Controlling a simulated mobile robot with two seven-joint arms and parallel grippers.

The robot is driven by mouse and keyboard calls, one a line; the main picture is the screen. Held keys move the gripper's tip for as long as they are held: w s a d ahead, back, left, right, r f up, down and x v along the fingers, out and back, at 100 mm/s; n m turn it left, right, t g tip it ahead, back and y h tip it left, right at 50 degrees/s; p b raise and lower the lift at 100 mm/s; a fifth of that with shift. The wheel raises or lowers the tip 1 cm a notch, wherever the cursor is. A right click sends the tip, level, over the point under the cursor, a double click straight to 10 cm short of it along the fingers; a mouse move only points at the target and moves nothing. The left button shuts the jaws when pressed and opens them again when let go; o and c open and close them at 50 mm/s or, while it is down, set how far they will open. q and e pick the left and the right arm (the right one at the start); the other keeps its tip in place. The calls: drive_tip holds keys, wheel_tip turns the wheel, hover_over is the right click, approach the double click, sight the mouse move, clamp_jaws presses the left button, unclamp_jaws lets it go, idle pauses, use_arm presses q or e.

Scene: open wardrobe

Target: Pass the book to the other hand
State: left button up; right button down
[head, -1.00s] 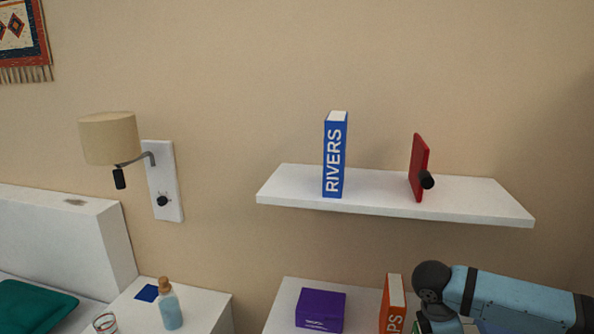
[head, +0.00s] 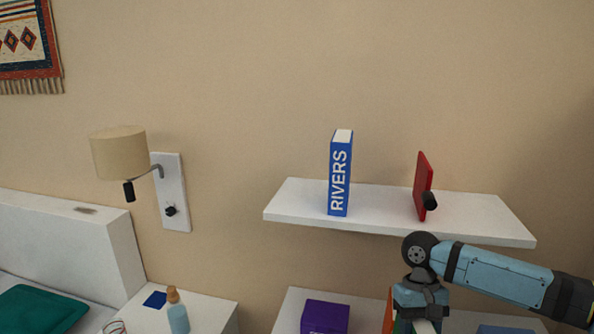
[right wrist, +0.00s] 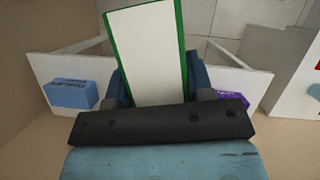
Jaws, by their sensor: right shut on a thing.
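A green book (right wrist: 150,55) with white page edges fills the middle of the right wrist view. My right gripper (right wrist: 157,85) is shut on it, one finger on each side. In the head view my right arm comes in from the right and my right gripper (head: 421,306) points down near the bottom edge. My left gripper is not in view.
A white wall shelf (head: 300,210) holds a blue RIVERS book (head: 340,175) and a red object (head: 422,185). Below are a purple box (head: 324,317), an orange book (head: 388,310) and a blue item (head: 505,329). A bottle (head: 177,315) stands at lower left, below a lamp (head: 118,153).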

use_arm(q)
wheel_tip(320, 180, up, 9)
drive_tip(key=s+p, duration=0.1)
drive_tip(key=p, duration=0.8)
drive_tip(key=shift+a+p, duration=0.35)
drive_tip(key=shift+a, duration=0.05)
use_arm(e)
drive_tip(key=s+r, duration=0.7)
drive_tip(key=r, duration=0.2)
drive_tip(key=shift+s, duration=0.2)
